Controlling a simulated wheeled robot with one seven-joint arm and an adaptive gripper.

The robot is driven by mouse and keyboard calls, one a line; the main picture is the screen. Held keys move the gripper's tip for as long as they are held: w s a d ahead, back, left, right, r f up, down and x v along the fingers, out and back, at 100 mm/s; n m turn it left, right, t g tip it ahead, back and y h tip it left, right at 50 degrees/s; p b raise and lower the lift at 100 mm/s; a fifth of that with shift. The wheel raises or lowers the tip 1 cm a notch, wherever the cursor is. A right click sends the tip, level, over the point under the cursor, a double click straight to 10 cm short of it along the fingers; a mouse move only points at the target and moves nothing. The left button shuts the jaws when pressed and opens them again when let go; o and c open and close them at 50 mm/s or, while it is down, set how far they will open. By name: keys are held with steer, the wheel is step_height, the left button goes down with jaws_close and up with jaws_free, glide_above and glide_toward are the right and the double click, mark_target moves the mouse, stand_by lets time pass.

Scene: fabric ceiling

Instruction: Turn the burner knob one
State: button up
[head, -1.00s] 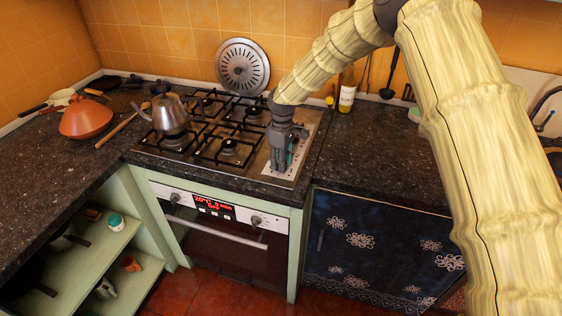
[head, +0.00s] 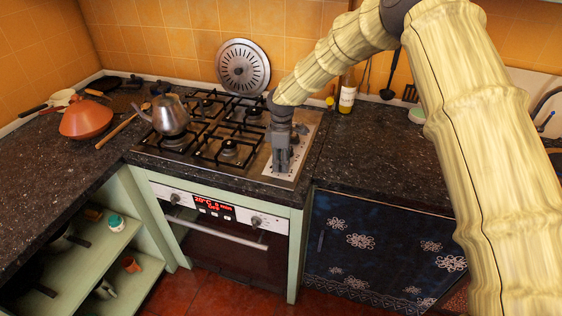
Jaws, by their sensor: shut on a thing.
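The gas hob (head: 258,178) is set in the dark counter, with black grates over its burners. A light control strip (head: 297,160) runs along its right side, where the burner knobs are too small to make out one by one. My gripper (head: 281,168) points straight down over this strip, near its front half. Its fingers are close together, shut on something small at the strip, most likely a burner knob. The gripper hides the held knob, so its angle cannot be read.
A round perforated metal disc (head: 243,66) leans against the tiled wall. The counter (head: 375,150) right of the hob is clear.

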steer(key=shift+w+r, duration=0.1)
steer(key=o, duration=1)
steer(key=r, duration=1.2)
steer(key=shift+w+d, duration=0.1)
steer(key=shift+w, duration=0.1)
